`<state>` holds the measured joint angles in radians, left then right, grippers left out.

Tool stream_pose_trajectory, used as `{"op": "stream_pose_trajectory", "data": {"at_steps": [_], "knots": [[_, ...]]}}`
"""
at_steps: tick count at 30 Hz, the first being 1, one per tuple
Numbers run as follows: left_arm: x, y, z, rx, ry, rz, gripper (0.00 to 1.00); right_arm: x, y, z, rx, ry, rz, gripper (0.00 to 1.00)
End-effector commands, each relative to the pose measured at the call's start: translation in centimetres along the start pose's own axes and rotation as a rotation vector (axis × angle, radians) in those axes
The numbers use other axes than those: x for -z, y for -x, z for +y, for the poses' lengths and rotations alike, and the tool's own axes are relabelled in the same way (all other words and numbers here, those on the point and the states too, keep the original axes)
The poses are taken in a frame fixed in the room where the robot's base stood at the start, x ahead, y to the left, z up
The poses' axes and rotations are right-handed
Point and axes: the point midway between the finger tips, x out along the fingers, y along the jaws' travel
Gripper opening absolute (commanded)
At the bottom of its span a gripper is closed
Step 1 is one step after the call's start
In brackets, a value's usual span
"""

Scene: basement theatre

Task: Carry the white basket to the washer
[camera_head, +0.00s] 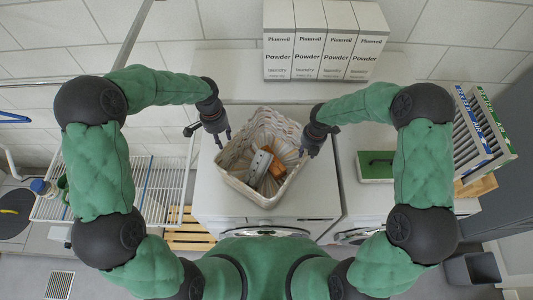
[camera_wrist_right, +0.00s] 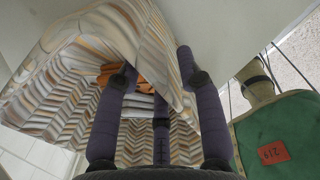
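The white basket (camera_head: 234,178), woven with tan and grey streaks, stands on a white front-loading machine (camera_head: 210,205). It holds a pale box (camera_head: 260,164) and an orange-brown item (camera_head: 277,168). My left gripper (camera_head: 224,143) is at the basket's left rim; its finger gap is unclear. My right gripper (camera_head: 305,152) is at the right rim. In the right wrist view its fingers (camera_wrist_right: 157,68) are apart, with the basket's wall (camera_wrist_right: 165,45) between them; firm contact on both sides is not visible. A second white machine (camera_head: 350,205) stands to the right; I cannot tell which is the washer.
Several white powder boxes (camera_head: 325,40) stand behind the basket. A wire drying rack (camera_head: 160,185) is at left, and a slatted rack (camera_head: 480,135) at far right.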

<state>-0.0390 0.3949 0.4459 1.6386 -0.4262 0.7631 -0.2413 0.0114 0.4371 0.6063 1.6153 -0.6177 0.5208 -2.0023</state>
Motion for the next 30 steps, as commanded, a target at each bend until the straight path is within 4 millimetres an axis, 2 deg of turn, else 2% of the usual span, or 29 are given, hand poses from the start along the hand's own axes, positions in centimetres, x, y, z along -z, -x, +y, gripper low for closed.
{"op": "stream_pose_trajectory", "data": {"at_steps": [1, 6, 12, 18, 30], "knots": [[0.0, 0.0, 0.0, 0.000, 0.000, 0.000, 0.37, -0.1, 1.2, 0.1, -0.004, -0.001, -0.004, 0.37], [0.0, 0.0, 0.0, 0.000, 0.000, 0.000, 0.37, 0.0, 4.4, 0.1, -0.002, 0.000, -0.002, 0.37], [0.0, 0.0, 0.0, 0.000, 0.000, 0.000, 0.37, 0.0, 6.9, 0.0, -0.002, 0.000, -0.001, 0.37], [0.0, 0.0, 0.0, 0.000, 0.000, 0.000, 0.37, 0.0, 7.7, 0.0, -0.001, 0.001, 0.000, 0.37], [0.0, 0.0, 0.0, 0.000, 0.000, 0.000, 0.37, 0.0, 7.7, 0.0, -0.001, 0.000, 0.000, 0.37]]}}
